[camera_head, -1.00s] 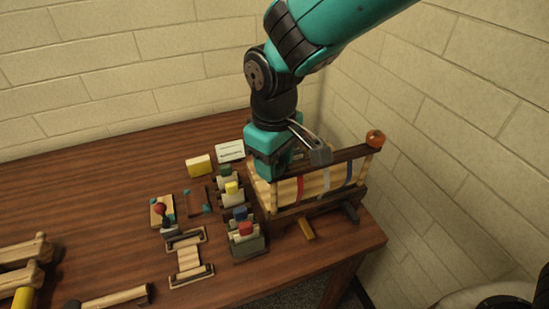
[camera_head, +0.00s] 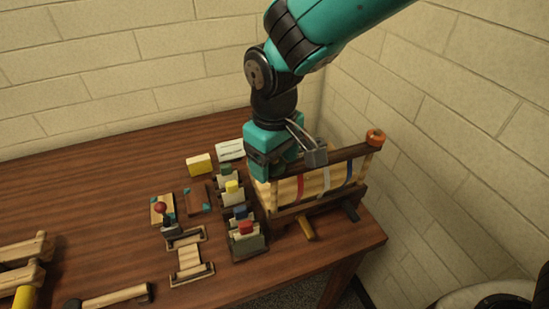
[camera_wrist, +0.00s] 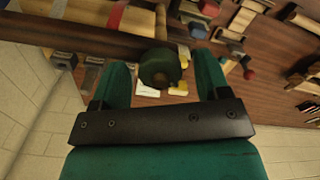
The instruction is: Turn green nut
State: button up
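The green nut (camera_wrist: 160,68) is dark and round and sits on the end of a dark wooden bar (camera_wrist: 90,38) in the wrist view. My gripper (camera_wrist: 162,66) is open, with one finger on each side of the nut and a visible gap at both sides. In the head view my gripper (camera_head: 266,172) is pointing down at the left end of the wooden press frame (camera_head: 335,155) and hides the green nut there. An orange nut (camera_head: 375,137) sits at the frame's right end.
Blocks with coloured tops, including a red one (camera_head: 246,228), stand left of the frame. A yellow block (camera_head: 199,164) and a white card (camera_head: 230,150) lie behind them. The table's right edge and the brick wall are close.

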jog(key=shift+r, duration=0.1)
notch_tip(320, 180, up, 17)
jog(key=b, duration=0.2)
dwell(0.3)
jog(key=shift+r, duration=0.1)
jog(key=m+b, duration=0.2)
jog(key=m, duration=0.9)
send_over(377, 133)
jog(key=f, duration=0.5)
jog(key=f+p, duration=0.1)
jog(key=f, duration=1.1)
jog(key=shift+w+d+f, duration=0.2)
jog(key=shift+w+f, duration=0.05)
jog(key=shift+c, duration=0.4)
